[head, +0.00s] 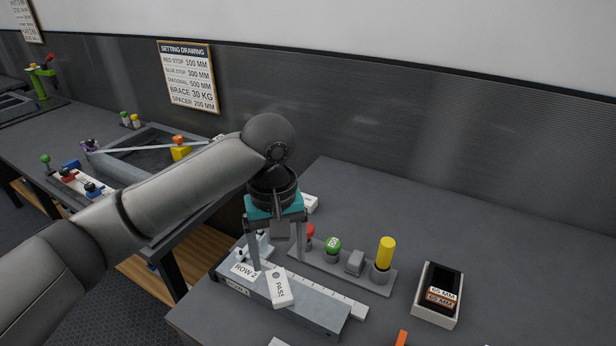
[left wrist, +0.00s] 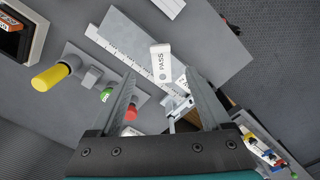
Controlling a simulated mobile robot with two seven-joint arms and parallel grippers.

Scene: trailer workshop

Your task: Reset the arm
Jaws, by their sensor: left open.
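My left arm reaches in from the left in the head view. My left gripper (head: 277,262) points down over the bench with its two fingers apart. It is just above a grey block with a ruler strip and a white PASS tag (head: 279,288). In the left wrist view the gripper (left wrist: 163,88) is open, with the PASS tag (left wrist: 161,62) beyond the fingertips. Nothing is visibly held. Whether a fingertip touches the block cannot be told. My right gripper is not in view.
A fixture with a green knob (head: 333,244), a red knob (head: 308,236) and a yellow cylinder (head: 386,253) stands just behind the block. A white tray (head: 438,294) with 65 MM labels is at right. Another bench (head: 60,135) stands left.

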